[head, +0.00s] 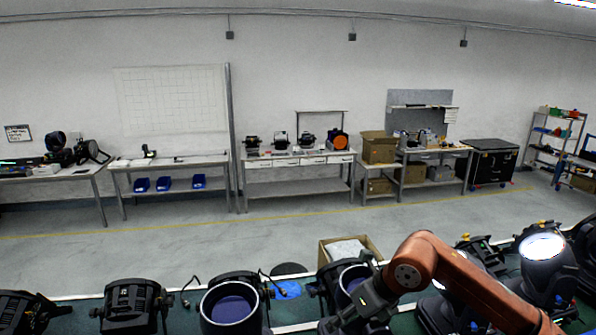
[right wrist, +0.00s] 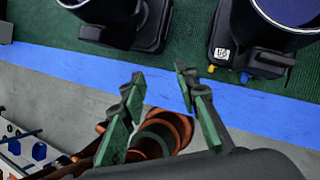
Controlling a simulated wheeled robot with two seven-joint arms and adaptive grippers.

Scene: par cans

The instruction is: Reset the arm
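My right arm comes in from the lower right of the head view, and its dark gripper (head: 362,302) is over the front table among the par cans. In the right wrist view the right gripper (right wrist: 158,82) has its two green-padded fingers wide apart with nothing between the tips. Two dark par cans, one at the upper left (right wrist: 125,22) and one at the upper right (right wrist: 258,35), lie beyond the fingertips. In the head view a par can with a bluish lens (head: 230,303) stands left of the gripper, and another (head: 345,285) is partly hidden behind it. My left gripper is in neither view.
More par cans stand along the table, at the left (head: 135,302) and the right (head: 545,252), one brightly reflecting. An open cardboard box (head: 376,243) is on the floor just beyond the table. The grey floor (head: 180,250) is clear up to the wall benches.

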